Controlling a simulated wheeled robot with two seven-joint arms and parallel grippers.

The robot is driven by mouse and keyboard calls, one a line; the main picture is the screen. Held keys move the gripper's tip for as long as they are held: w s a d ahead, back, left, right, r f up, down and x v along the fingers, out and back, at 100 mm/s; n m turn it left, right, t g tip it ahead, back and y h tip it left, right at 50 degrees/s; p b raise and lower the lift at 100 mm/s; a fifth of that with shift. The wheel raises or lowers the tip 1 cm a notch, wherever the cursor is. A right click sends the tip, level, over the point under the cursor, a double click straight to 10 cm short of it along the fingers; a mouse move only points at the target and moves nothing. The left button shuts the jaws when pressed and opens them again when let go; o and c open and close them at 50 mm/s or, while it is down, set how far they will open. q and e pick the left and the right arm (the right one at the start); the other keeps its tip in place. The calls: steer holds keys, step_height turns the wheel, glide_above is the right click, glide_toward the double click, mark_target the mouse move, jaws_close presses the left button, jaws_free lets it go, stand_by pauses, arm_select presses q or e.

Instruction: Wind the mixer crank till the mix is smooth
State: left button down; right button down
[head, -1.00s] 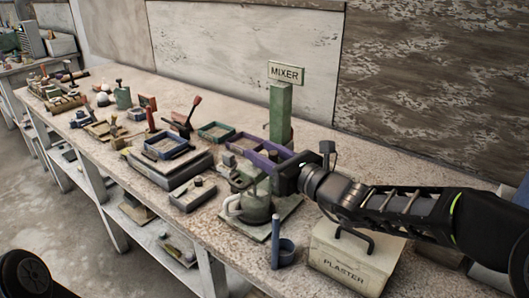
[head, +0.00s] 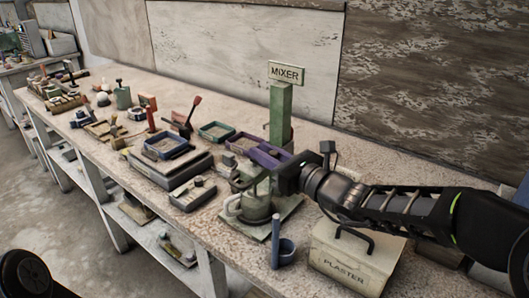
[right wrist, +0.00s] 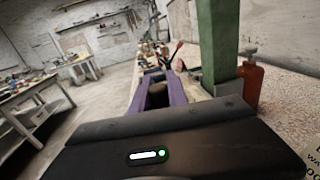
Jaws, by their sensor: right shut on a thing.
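The mixer has a green post (head: 280,112) with a MIXER sign (head: 287,73) and a grey-green pot (head: 254,207) with a side handle, standing on a flat base on the bench. My right gripper (head: 252,154) reaches in from the right above the pot. Its purple fingers are shut on the crank's knob, which shows as a dark brownish cylinder (right wrist: 157,97) between them in the right wrist view. The gripper hides much of the crank arm and the pot's top. The mix inside cannot be seen. My left gripper is not in view.
A box marked PLASTER (head: 352,258) stands under my right forearm. Blue (head: 166,146) and green (head: 216,131) trays lie left of the mixer. A red bottle (right wrist: 250,82) stands beside the post.

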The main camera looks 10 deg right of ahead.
steer(key=shift+w+d+r+n+g+y+p, duration=0.1)
steer(key=shift+n+g+y+p, duration=0.15)
steer(key=shift+y+p, duration=0.25)
steer(key=shift+w+d+r+n+g+y+p, duration=0.1)
steer(key=shift+n+g+y+p, duration=0.2)
steer(key=shift+p, duration=0.35)
steer(key=n+g+y+p, duration=0.3)
steer(key=g+y+p, duration=0.1)
steer(key=shift+w+d+n, duration=0.15)
steer(key=shift+w+n, duration=0.2)
steer(key=n+g+y+p, duration=0.1)
steer(key=n+g+p, duration=0.1)
steer(key=g, duration=0.1)
steer(key=shift+w+f+y, duration=0.15)
steer(key=shift+w+y, duration=0.15)
steer(key=shift+y, duration=0.1)
steer(key=shift+w+n+g+y+p, duration=0.2)
steer(key=shift+n+g+y+p, duration=0.35)
steer(key=shift+n+g, duration=0.85)
steer(key=shift+g, duration=0.25)
steer(key=c, duration=1.3)
jaws_free()
